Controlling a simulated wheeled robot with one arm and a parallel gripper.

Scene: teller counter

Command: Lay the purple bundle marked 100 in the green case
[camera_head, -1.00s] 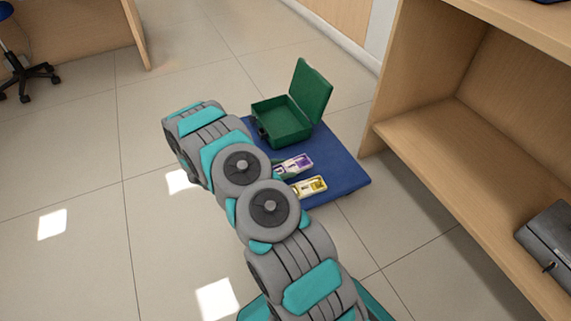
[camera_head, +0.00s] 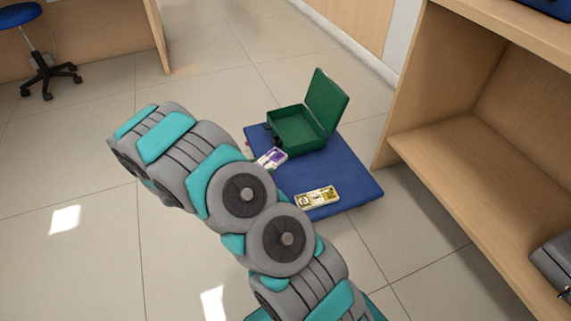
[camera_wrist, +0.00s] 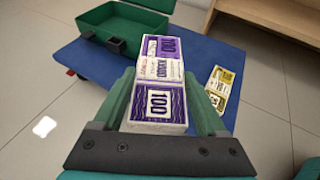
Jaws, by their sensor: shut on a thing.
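The purple bundle marked 100 (camera_wrist: 158,95) is between the fingers of my gripper (camera_wrist: 160,115) in the wrist view. My gripper is shut on it. In the head view the purple bundle (camera_head: 271,158) shows just in front of the green case, while my arm hides most of the gripper. In the wrist view the case (camera_wrist: 118,30) is ahead of the bundle, up and to the left.
A blue stool (camera_head: 45,70) is at the far left. Tiled floor lies open on the left.

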